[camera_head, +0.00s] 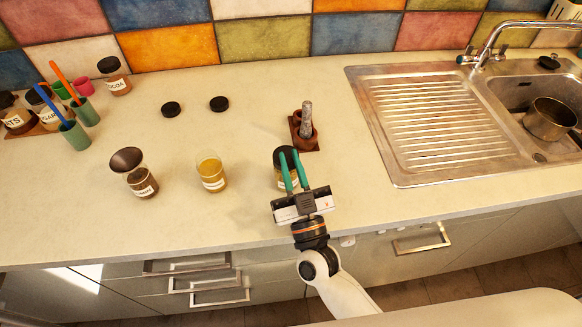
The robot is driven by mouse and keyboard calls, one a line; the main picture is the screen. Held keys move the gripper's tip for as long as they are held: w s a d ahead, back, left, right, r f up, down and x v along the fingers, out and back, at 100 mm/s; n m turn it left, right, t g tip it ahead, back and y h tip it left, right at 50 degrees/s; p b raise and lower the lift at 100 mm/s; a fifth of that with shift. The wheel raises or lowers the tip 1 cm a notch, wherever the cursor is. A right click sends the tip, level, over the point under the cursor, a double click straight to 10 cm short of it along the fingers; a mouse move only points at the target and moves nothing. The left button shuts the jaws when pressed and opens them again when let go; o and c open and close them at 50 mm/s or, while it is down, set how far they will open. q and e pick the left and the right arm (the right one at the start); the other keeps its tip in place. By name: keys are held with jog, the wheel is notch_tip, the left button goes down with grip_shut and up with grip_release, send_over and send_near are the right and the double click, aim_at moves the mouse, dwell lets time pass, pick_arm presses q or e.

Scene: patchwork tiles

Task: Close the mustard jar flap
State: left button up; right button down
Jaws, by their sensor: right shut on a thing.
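A glass jar (288,184) with a pale label stands near the counter's front edge. Its dark round lid (280,157) is on top, between and behind my gripper's green fingers; the fingers hide much of the jar, and I cannot read its label. My right gripper (290,156) reaches over this jar from the front and is shut on the dark lid. Whether the lid sits fully flush is hard to tell. An open jar of yellow-brown contents (211,171) stands to its left, its label too small to read. My left gripper is not in view.
A jar with a brown funnel-shaped top (133,172) stands further left. Two loose black lids (171,108) (219,103) lie behind. A mortar-like pot with a pestle (305,126) stands behind my gripper. The steel sink (430,120) is right. Cups and jars crowd the far left.

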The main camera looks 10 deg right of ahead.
jog(key=shift+f+b, duration=0.35)
jog(key=shift+f, duration=0.1)
jog(key=shift+r+t, duration=0.1)
jog(key=shift+t, duration=0.2)
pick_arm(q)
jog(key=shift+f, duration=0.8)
pick_arm(e)
jog(key=shift+r, duration=0.15)
jog(key=c, duration=1.4)
grip_release()
jog(key=shift+o, duration=0.2)
